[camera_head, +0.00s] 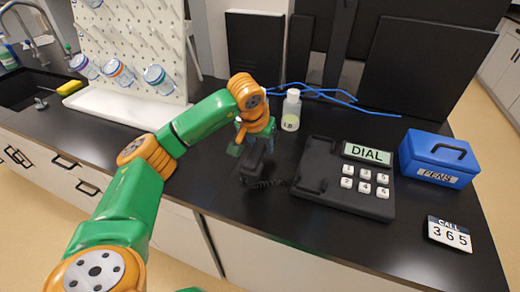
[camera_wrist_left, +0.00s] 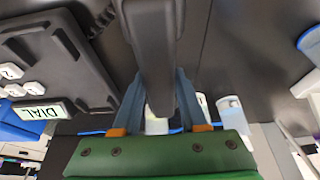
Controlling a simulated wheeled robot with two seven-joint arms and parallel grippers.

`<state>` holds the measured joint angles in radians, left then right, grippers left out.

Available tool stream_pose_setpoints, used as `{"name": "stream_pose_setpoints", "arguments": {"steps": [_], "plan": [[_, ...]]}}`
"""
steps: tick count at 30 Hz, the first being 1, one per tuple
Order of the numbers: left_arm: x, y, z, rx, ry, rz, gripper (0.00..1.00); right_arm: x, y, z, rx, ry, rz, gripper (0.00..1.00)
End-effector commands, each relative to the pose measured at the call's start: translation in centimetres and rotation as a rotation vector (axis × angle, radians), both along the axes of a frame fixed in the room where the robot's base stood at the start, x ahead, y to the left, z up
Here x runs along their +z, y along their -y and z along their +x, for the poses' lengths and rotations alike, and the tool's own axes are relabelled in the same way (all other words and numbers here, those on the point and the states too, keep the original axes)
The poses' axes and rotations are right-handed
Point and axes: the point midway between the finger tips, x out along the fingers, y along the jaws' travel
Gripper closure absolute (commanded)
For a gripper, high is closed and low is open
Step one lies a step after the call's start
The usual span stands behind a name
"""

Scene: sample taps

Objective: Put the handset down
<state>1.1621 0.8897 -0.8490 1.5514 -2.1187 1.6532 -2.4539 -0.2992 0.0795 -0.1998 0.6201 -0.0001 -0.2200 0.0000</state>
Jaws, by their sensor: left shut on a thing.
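The black handset (camera_head: 254,163) is in the grip of my left gripper (camera_head: 257,145), left of the phone base. In the left wrist view the handset (camera_wrist_left: 153,45) runs between the two fingers of my left gripper (camera_wrist_left: 155,95). A coiled cord joins it to the black phone base (camera_head: 318,162), whose cradle on the left is empty. The base has a green display reading "DIAL" (camera_head: 368,154) and white number keys (camera_head: 365,181). I cannot tell whether the handset's lower end touches the counter. My right gripper is not in view.
A blue "PENS" box (camera_head: 437,158) stands right of the phone. A "CALL 365" card (camera_head: 449,234) stands at the front right. A drying rack (camera_head: 130,50) stands at the left.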

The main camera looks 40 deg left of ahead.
Motion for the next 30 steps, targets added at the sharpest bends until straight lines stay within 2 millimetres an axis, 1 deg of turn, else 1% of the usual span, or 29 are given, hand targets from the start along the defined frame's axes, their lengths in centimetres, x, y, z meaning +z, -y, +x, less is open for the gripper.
{"name": "stream_pose_setpoints", "arguments": {"steps": [1,5,7,10,20,21,24,30], "plan": [[-0.6,-0.3,0.5,0.003,-0.003,-0.002,1.00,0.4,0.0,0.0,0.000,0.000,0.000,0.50],[-2.2,-1.0,1.5,0.002,-0.004,0.000,1.00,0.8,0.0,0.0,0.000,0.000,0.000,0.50],[-3.5,-0.9,1.4,-0.001,-0.006,0.000,1.00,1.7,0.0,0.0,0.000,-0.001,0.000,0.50],[-4.9,-0.9,1.4,-0.001,-0.002,0.000,1.00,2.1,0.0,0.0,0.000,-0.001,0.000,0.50],[-5.6,-0.9,1.5,0.000,0.001,0.000,1.00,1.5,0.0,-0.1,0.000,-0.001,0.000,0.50],[-5.5,-0.9,1.5,0.000,0.001,0.000,0.53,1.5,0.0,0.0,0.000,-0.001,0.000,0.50],[-5.5,-0.9,1.5,0.000,0.001,-0.001,0.28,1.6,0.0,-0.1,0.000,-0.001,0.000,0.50],[-5.4,-0.9,1.5,0.000,0.001,-0.001,0.28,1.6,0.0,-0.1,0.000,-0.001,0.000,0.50]]}}
